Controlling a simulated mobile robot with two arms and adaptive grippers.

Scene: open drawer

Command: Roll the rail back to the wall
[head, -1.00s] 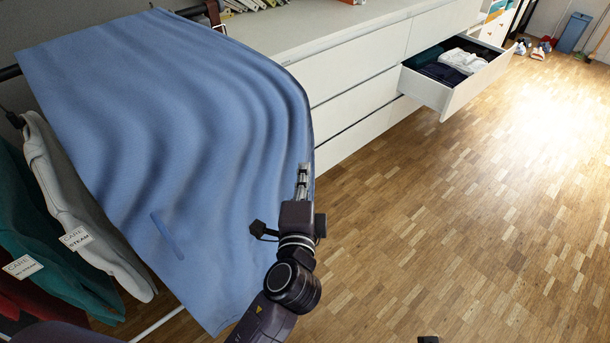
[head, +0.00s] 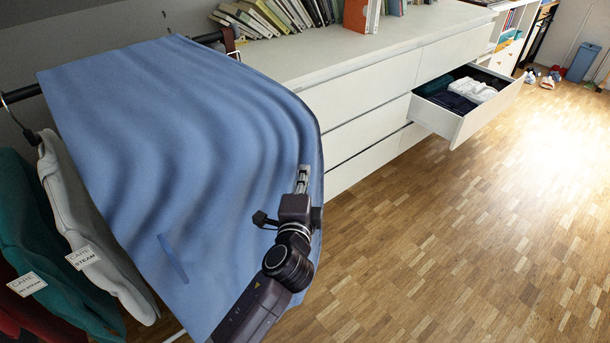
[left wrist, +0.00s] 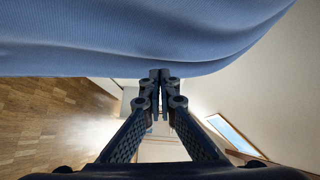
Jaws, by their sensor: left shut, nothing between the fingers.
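The clothes rail (head: 28,92) shows as a dark bar at the upper left, with a large blue cloth (head: 190,150) draped over it. Beside the cloth hang a grey garment (head: 85,225) with a care tag, a teal garment (head: 40,250) and a dark red one. My left gripper (head: 304,170) is shut and empty at the right edge of the blue cloth in the head view. In the left wrist view its fingertips (left wrist: 160,75) meet just under the blue cloth (left wrist: 130,35); I cannot tell whether they touch it. My right gripper is not in view.
A white dresser (head: 350,95) stands behind the rail, with books (head: 270,18) on top. One drawer (head: 468,110) is pulled out with folded clothes inside. The wooden floor (head: 450,230) to the right is clear.

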